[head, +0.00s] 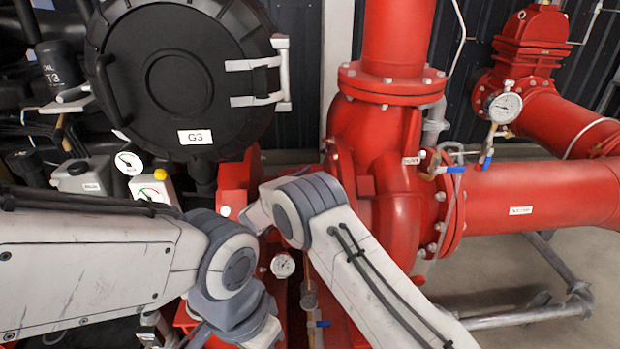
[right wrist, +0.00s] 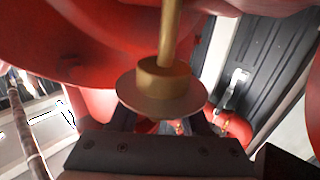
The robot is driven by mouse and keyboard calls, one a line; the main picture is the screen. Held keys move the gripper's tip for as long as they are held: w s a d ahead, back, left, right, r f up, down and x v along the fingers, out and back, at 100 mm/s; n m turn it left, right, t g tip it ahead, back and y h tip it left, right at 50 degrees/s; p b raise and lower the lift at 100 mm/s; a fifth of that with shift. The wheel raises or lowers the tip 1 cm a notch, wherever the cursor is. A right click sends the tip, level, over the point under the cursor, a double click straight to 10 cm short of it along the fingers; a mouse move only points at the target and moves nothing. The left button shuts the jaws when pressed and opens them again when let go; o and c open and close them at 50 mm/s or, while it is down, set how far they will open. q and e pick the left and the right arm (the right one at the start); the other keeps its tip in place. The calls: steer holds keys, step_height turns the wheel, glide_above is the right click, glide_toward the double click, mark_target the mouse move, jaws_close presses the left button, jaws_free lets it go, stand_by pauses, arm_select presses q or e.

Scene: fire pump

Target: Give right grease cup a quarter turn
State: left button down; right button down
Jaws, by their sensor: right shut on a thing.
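The grease cup (right wrist: 163,78) is in the right wrist view, a brass-coloured round body with a wide disc and a stem running up out of the picture. My right gripper (right wrist: 161,118) is shut on it; the disc hides the fingertips. In the head view my right arm reaches up from the lower right, and its wrist (head: 265,212) is in front of the red pump (head: 390,180). The cup cannot be made out there. My left arm comes in from the left and bends down at the bottom middle; its gripper is out of view.
A black round housing marked G3 (head: 176,75) stands at the upper left. Small gauges (head: 283,265) and blue-handled valves (head: 450,170) stick out near the pump. A large red pipe (head: 540,195) runs right. Bare floor (head: 500,270) shows at the lower right.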

steer(key=shift+r, duration=0.1)
stand_by(0.3)
steer(key=shift+c, duration=1.8)
jaws_free()
steer(key=shift+d, duration=0.1)
steer(key=b+v, duration=0.1)
steer(key=v, duration=0.9)
steer(key=shift+s, duration=0.15)
